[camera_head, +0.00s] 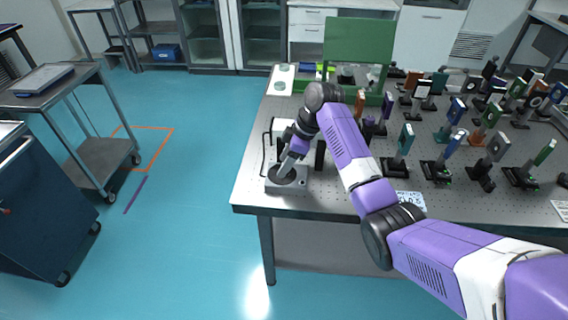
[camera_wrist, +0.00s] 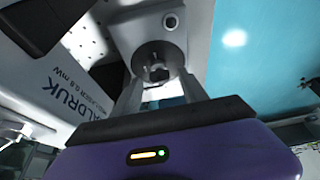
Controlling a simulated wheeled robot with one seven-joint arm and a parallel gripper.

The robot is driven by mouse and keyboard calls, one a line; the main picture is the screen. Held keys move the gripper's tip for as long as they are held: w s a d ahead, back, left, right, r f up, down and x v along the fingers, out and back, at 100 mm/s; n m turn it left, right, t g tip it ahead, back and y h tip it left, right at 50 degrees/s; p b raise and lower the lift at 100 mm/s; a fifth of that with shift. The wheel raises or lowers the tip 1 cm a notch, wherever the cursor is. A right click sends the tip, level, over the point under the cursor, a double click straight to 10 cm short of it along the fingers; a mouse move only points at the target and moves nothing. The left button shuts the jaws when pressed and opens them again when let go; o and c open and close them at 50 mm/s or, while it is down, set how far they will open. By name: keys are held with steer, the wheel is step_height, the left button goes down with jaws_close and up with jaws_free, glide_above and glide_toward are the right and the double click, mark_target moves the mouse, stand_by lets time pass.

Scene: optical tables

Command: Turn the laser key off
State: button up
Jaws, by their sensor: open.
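The laser unit is a pale grey box (camera_head: 287,187) at the front left corner of the optical table. In the wrist view its light housing (camera_wrist: 60,98) carries dark lettering ending in "0.8 mW". A dark round key switch (camera_wrist: 158,56) with a notched centre sits on the pale panel. My gripper (camera_head: 287,165) points down at the box from above. In the wrist view my gripper (camera_wrist: 160,86) is open, with one finger on either side of the switch's near edge. I cannot tell whether the fingers touch it. The key's exact setting is not clear.
The perforated optical table (camera_head: 335,187) holds several mounted optics, with a group (camera_head: 400,150) just right of my arm. A green panel (camera_head: 357,45) stands behind. Blue floor (camera_head: 190,230) lies open to the left, beyond the table's edge. A trolley (camera_head: 95,150) stands farther left.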

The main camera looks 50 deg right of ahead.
steer(key=v, duration=0.7)
steer(key=shift+b, duration=0.45)
